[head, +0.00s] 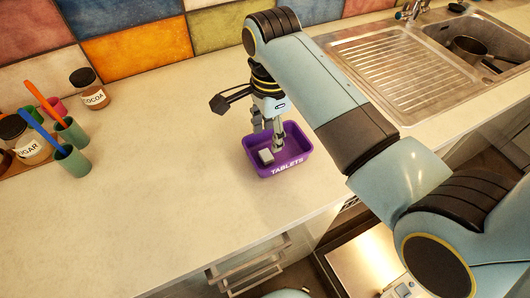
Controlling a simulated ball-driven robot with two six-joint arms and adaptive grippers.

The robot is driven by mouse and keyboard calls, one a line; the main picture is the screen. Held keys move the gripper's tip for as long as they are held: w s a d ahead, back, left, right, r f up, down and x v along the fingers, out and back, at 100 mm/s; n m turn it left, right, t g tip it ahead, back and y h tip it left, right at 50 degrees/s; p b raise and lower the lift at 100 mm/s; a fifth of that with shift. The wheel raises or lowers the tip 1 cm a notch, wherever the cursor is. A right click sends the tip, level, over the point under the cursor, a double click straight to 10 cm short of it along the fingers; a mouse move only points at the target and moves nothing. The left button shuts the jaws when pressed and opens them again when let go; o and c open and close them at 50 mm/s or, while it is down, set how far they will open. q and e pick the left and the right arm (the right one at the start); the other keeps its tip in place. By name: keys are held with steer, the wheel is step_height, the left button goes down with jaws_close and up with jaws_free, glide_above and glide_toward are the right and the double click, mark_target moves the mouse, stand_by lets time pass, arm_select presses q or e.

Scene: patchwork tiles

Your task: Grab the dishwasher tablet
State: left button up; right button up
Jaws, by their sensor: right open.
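A small pale grey dishwasher tablet (266,156) lies inside a purple box (287,170) labelled "TABLETS", toward its left side. The box stands on the countertop near its front edge. My right gripper (272,140) points down into the box, open, with one finger inside it, to the right of the tablet. The far finger is partly hidden at the back of the box. I cannot tell whether a finger touches the tablet. My left gripper is not in view.
Jars labelled "COCOA" (94,97) and "SUGAR" (27,149) and green cups (72,163) stand at the left. A sink (470,50) with a dark pan (470,49) is at the upper right. The counter left of the box is clear.

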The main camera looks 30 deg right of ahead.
mark_target(269, 157)
steer(key=shift+a+f+p, duration=0.1)
steer(key=shift+f+p, duration=0.5)
steer(key=shift+f, duration=2.6)
steer(key=c, duration=0.6)
